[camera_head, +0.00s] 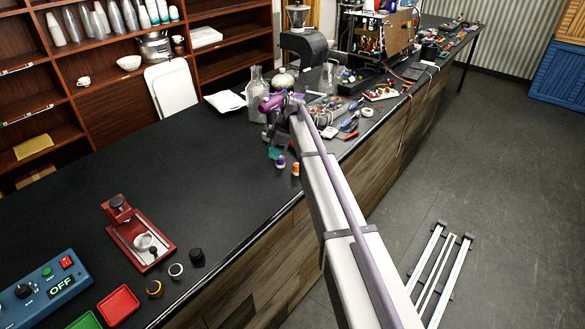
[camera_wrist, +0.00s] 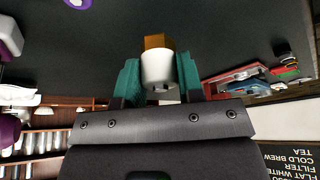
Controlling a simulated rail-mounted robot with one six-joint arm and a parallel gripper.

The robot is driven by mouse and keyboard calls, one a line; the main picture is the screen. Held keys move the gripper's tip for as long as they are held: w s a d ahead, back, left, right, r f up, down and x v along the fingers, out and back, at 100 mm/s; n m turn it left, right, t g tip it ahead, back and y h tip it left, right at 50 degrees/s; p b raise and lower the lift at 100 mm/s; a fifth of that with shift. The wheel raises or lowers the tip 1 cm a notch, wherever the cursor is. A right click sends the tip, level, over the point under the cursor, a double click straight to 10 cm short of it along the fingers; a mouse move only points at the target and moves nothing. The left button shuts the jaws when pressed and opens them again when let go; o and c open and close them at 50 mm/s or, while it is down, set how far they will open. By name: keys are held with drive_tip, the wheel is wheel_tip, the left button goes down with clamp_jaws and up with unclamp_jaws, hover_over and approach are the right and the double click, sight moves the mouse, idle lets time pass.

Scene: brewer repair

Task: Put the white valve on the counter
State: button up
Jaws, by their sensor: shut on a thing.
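The white valve (camera_wrist: 158,66) is a short white cylinder with an orange-brown piece at its far end. It sits between the teal fingers of my gripper (camera_wrist: 157,82), which are shut on it. I cannot tell how far the valve is from the counter surface.
A glass bottle (camera_head: 256,80) and cluttered tools lie behind my gripper. A red device (camera_head: 138,232), several small round parts and a blue OFF control box (camera_head: 45,290) are at the front left. The counter's middle left is clear.

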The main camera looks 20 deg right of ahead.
drive_tip(key=shift+s+a, duration=0.2)
drive_tip(key=shift+a, duration=0.05)
drive_tip(key=b, duration=0.7)
hover_over(269, 181)
drive_tip(key=d, duration=0.2)
drive_tip(key=f, duration=0.6)
drive_tip(key=shift+s+a+f, duration=0.25)
drive_tip(key=shift+f, duration=0.1)
drive_tip(key=shift+r, duration=0.15)
wheel_tip(269, 181, down, 4)
drive_tip(key=b, duration=0.3)
drive_tip(key=shift+b, duration=0.3)
drive_tip(key=shift+r, duration=0.35)
drive_tip(key=shift+c, duration=0.4)
drive_tip(key=shift+f, duration=0.25)
drive_tip(key=o, duration=1.1)
drive_tip(key=shift+c, duration=0.2)
drive_tip(key=w+p+v, duration=0.1)
drive_tip(key=p+v, duration=1.1)
drive_tip(key=v, duration=0.1)
drive_tip(key=s+a+f+m+h, duration=0.1)
drive_tip(key=s+m, duration=0.7)
drive_tip(key=s, duration=1.1)
drive_tip(key=s+a+f+m+h+b, duration=0.1)
drive_tip(key=s+a+m+h, duration=0.2)
drive_tip(key=s+m, duration=0.5)
drive_tip(key=shift+s+a+f+g+h, duration=0.3)
drive_tip(key=shift+s+a+f, duration=0.1)
drive_tip(key=shift+s, duration=5.5)
